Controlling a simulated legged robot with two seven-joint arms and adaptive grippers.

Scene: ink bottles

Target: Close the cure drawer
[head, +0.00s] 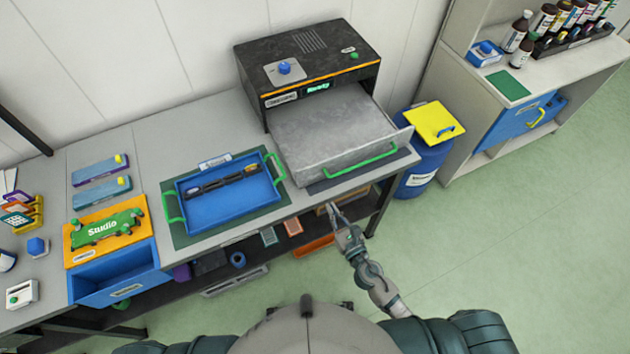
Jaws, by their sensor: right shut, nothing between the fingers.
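The cure drawer (335,132) is a grey tray pulled out of the black cure unit (305,52) at the back of the bench. Its front carries a green handle (361,161). The unit has a blue knob, a green button and a lit green display. My right gripper (332,206) is shut and empty. In the picture it sits below and a little left of the green handle, by the bench's front edge, apart from the handle. My left gripper is not in view.
A blue tray with green handles (228,195) lies left of the drawer. A blue barrel with a yellow lid (424,165) stands right of the bench. A blue drawer (118,275) is open at the lower left. The floor at right is clear.

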